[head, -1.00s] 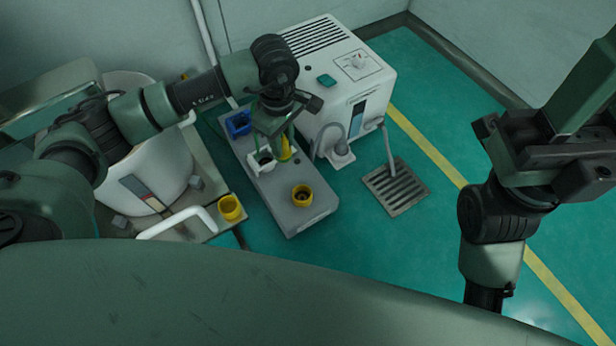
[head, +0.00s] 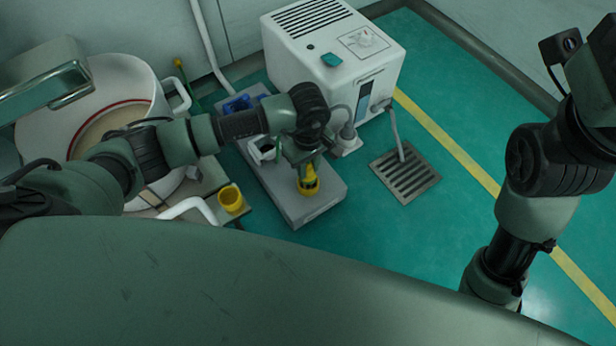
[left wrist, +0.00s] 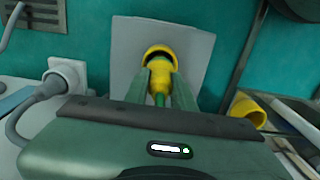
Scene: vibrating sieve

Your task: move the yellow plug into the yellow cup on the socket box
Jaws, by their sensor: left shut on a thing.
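My left gripper (head: 308,170) is shut on the yellow plug (left wrist: 159,88), with one finger on each side of it. The yellow cup (left wrist: 160,50) stands on the grey socket box (left wrist: 125,50). The plug's front end overlaps the cup's opening in the left wrist view; how deep it sits I cannot tell. In the head view the gripper is over the near part of the socket box (head: 323,205) and mostly hides the plug and cup. My right arm shows at the right edge; its fingers do not show clearly.
A blue socket (head: 237,104) and a white one (head: 262,150) are farther back on the box. A white machine (head: 325,60) with a grey cable stands behind. Another yellow cup (head: 232,198) is at the left, near a large white drum (head: 150,90). A floor grate (head: 405,173) lies at the right.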

